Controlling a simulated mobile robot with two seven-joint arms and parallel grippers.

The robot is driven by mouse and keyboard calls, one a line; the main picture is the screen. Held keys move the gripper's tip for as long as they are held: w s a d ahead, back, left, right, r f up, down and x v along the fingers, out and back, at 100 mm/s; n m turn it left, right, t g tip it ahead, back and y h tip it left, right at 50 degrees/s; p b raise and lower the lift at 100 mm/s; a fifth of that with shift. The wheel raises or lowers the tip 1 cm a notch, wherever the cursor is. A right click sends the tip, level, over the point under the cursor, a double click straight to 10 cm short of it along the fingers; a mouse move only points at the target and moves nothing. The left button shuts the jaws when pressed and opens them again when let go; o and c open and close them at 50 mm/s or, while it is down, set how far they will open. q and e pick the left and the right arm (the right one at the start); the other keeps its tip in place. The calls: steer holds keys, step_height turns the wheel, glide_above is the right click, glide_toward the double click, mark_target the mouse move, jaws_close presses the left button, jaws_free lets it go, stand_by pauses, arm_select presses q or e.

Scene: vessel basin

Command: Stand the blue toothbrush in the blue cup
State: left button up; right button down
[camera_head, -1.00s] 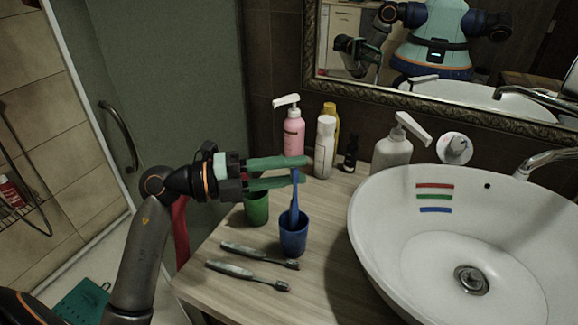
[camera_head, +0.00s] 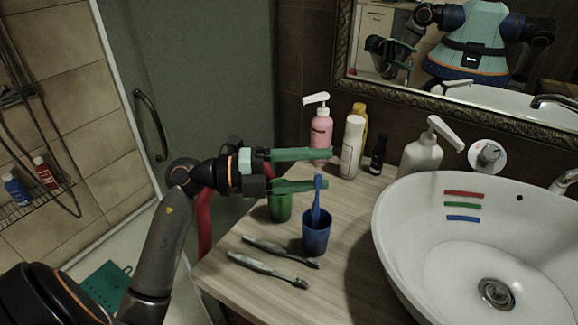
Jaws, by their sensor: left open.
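The blue toothbrush (camera_head: 316,203) stands in the blue cup (camera_head: 316,236), head up and nearly upright, on the wooden counter (camera_head: 340,280). My left gripper (camera_head: 330,169) is open, its two green fingers spread apart around and behind the top of the brush. The lower finger passes close to the brush head; I cannot tell if they touch. The lower end of the brush is hidden in the cup. My right gripper shows only as part of the mirror reflection, if at all.
A green cup (camera_head: 280,207) stands just left of the blue cup. Two grey toothbrushes (camera_head: 268,270) lie in front. A pink pump bottle (camera_head: 320,129), a white bottle (camera_head: 351,148) and a white dispenser (camera_head: 421,156) stand behind. The sink (camera_head: 430,268) is at the right.

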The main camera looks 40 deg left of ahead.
arm_select(q)
steer(key=b+v, duration=0.1)
steer(key=v, duration=1.1)
stand_by(0.6)
